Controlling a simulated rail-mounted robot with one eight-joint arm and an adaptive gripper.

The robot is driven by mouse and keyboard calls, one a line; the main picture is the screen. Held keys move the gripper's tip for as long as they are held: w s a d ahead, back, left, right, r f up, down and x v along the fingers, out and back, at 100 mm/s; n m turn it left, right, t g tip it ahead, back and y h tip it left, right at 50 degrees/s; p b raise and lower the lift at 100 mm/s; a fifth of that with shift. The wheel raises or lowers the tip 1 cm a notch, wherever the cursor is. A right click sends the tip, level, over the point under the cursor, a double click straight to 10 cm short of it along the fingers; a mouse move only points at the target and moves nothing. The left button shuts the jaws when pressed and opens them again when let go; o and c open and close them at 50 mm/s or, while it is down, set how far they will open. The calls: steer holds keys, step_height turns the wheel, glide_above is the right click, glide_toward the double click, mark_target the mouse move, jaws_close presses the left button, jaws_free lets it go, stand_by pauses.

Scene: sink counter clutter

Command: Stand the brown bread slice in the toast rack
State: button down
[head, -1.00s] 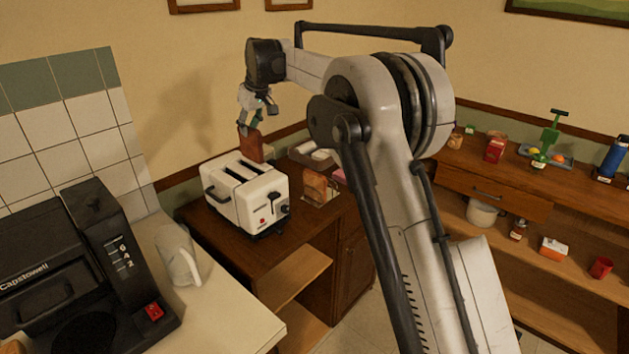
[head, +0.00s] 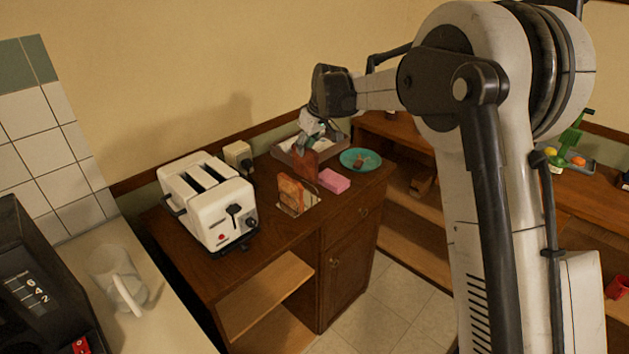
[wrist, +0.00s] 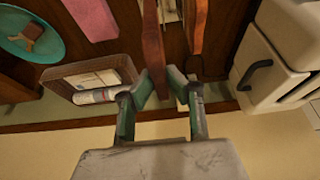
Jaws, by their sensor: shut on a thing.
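My gripper (head: 310,140) is shut on the brown bread slice (head: 304,164) and holds it hanging upright, behind the toast rack. In the wrist view the held slice (wrist: 153,42) runs edge-on from between my fingertips (wrist: 161,84). The toast rack (head: 312,199) stands on the wooden counter right of the toaster. An orange-brown slice (head: 290,192) stands in its left part; this slice (wrist: 196,25) also shows beside the held one in the wrist view. Gaps between the held slice, rack and counter are hard to judge.
A white toaster (head: 222,226) stands at left, with a small cream box (head: 238,155) behind it. A pink block (head: 333,180) lies right of the rack. A shallow tray (wrist: 67,84) is behind, and a teal plate (head: 372,164) sits at the back right.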

mark_target(302, 176)
steer(key=shift+a+f+p, duration=0.1)
steer(key=shift+f+p, duration=0.2)
steer(key=shift+f, duration=3.65)
steer(key=shift+f, duration=0.15)
steer(key=c, duration=1.7)
jaws_free()
steer(key=shift+c, duration=0.2)
